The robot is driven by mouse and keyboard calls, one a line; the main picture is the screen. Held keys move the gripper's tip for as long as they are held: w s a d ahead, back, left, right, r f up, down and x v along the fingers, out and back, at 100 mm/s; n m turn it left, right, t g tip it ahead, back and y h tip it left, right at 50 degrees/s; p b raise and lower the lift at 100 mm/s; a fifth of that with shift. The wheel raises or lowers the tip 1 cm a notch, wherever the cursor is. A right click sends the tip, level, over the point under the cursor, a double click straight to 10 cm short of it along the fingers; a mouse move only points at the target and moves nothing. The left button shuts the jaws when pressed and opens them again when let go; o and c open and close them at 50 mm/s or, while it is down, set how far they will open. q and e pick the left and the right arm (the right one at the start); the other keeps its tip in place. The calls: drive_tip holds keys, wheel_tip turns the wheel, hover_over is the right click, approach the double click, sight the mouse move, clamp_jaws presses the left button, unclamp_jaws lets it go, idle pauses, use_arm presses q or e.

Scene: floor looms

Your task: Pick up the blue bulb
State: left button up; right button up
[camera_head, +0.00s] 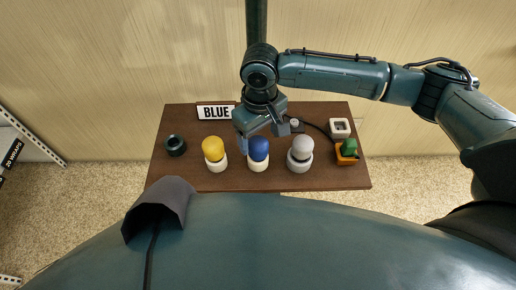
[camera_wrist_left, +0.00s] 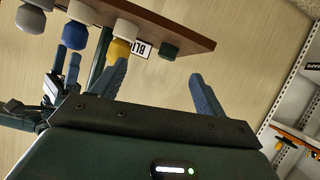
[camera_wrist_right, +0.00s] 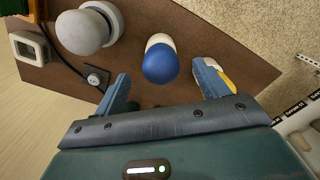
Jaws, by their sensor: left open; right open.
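The blue bulb (camera_head: 258,150) stands upright on a white base on the brown table, between a yellow bulb (camera_head: 213,150) and a grey-white bulb (camera_head: 300,149). My right gripper (camera_head: 258,132) is above and just behind the blue bulb in the head view. In the right wrist view, the blue bulb (camera_wrist_right: 160,64) lies ahead, between and beyond the open fingers (camera_wrist_right: 163,84), not gripped. My left gripper (camera_wrist_left: 159,85) is open and empty in the left wrist view, with the yellow bulb (camera_wrist_left: 119,50) and the blue bulb (camera_wrist_left: 75,36) beyond it.
Shelving (camera_wrist_left: 306,75) stands to one side.

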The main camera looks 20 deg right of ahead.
sight(258, 141)
drive_tip(key=f, duration=0.4)
drive_tip(key=shift+w+a+b, duration=0.1)
drive_tip(key=shift+w+b, duration=0.15)
drive_tip(key=shift+b, duration=0.05)
drive_tip(key=shift+f, duration=0.2)
use_arm(q)
drive_tip(key=shift+s+a+r, duration=0.1)
drive_tip(key=shift+a+r, duration=0.05)
drive_tip(key=shift+a, duration=0.05)
use_arm(e)
drive_tip(key=shift+c, duration=0.2)
drive_tip(key=c, duration=1)
wheel_tip(258, 141, up, 10)
drive_tip(key=shift+f+p, duration=0.1)
drive_tip(key=shift+p, duration=0.75)
drive_tip(key=shift+c, duration=0.2)
use_arm(q)
drive_tip(key=shift+w+d, duration=0.3)
drive_tip(key=shift+w, duration=0.1)
use_arm(e)
drive_tip(key=shift+r, duration=0.2)
